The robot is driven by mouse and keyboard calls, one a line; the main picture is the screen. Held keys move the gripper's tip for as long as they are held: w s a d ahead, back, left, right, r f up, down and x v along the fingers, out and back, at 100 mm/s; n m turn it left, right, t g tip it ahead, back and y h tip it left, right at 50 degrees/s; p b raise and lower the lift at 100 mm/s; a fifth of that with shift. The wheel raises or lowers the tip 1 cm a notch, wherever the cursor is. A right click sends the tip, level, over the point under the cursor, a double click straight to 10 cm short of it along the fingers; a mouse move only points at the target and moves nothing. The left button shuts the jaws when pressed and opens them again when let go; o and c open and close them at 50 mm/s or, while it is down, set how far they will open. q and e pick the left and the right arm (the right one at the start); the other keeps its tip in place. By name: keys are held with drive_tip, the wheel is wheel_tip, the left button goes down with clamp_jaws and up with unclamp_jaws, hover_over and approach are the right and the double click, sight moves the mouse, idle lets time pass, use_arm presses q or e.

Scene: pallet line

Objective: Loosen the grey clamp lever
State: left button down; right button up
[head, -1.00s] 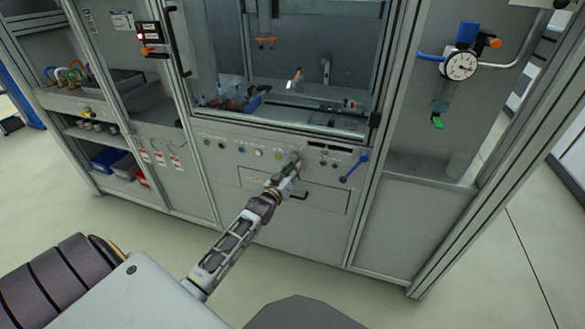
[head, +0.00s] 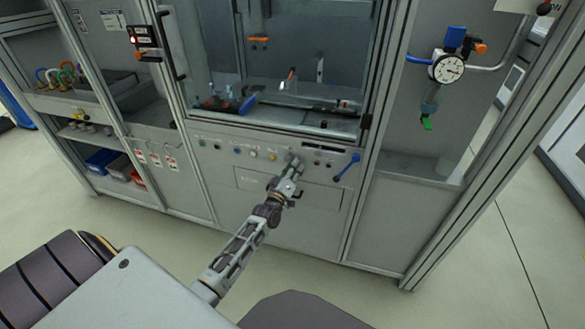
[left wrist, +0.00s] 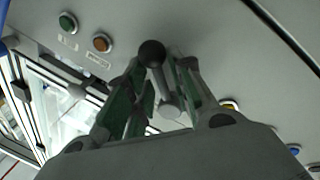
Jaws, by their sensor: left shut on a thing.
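The grey clamp lever (left wrist: 167,98) shows in the left wrist view, a pale grey arm with a round black knob. My left gripper (left wrist: 158,80) has its green-padded fingers on either side of it and is shut on it. In the head view my left gripper (head: 292,168) reaches the cabinet's front panel, right of a yellow button. The lever is mostly hidden behind the fingers there. My right gripper is not in view.
A blue-handled lever (head: 347,166) sits to the right on the same panel (head: 225,150). A dial gauge (head: 447,68) hangs farther right. A drawer handle (head: 298,195) is just below.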

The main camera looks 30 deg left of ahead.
use_arm(q)
drive_tip(key=shift+w+d+r+n+y+p, duration=0.15)
drive_tip(key=shift+r+n+y, duration=0.1)
drive_tip(key=shift+n, duration=0.5)
drive_tip(key=shift+s+d+r+n+y+p, duration=0.1)
drive_tip(key=shift+d+r+n+y+p, duration=0.1)
drive_tip(key=shift+n, duration=0.55)
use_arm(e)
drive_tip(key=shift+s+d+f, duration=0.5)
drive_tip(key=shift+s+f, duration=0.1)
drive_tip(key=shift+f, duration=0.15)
use_arm(q)
drive_tip(key=shift+a, duration=0.1)
drive_tip(key=c, duration=1.2)
unclamp_jaws()
drive_tip(key=shift+c, duration=0.2)
drive_tip(key=shift+f, duration=0.1)
drive_tip(key=v, duration=1.2)
drive_tip(key=shift+w+f, duration=0.1)
